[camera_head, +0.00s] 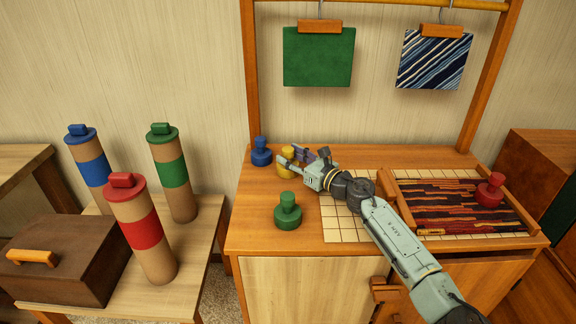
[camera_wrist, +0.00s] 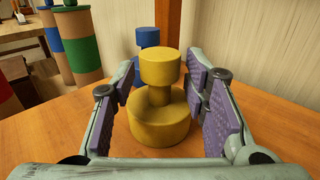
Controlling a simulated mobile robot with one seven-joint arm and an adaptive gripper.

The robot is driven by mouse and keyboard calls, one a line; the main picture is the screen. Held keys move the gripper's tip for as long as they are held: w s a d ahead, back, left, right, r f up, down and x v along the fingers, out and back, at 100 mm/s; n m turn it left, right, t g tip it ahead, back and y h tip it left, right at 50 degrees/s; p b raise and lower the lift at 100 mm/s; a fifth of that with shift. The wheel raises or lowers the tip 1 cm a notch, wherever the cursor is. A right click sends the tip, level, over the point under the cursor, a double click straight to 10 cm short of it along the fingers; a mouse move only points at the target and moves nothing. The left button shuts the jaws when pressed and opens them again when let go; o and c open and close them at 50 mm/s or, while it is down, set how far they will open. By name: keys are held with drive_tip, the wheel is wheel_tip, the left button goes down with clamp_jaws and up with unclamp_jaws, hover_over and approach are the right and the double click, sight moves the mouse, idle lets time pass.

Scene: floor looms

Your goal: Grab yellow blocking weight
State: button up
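The yellow blocking weight (camera_head: 287,165) stands upright on the wooden cabinet top, partly hidden by my gripper in the head view. In the wrist view the yellow weight (camera_wrist: 160,110) has a wide round base, a narrow neck and a round knob. My gripper (camera_head: 294,159) is open, with its purple-padded fingers on either side of the weight. In the wrist view the fingers (camera_wrist: 165,95) are spread wide, with a gap on the left; on the right the pad is close to the base, and I cannot tell if it touches.
A blue weight (camera_head: 261,152) stands just behind and left of the yellow one. A green weight (camera_head: 288,212) stands nearer the front edge. A red weight (camera_head: 490,190) sits on the woven piece at the right. A wooden frame post (camera_head: 250,80) rises at the back left.

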clamp_jaws()
idle(0.6)
drive_tip(key=shift+r, duration=0.1)
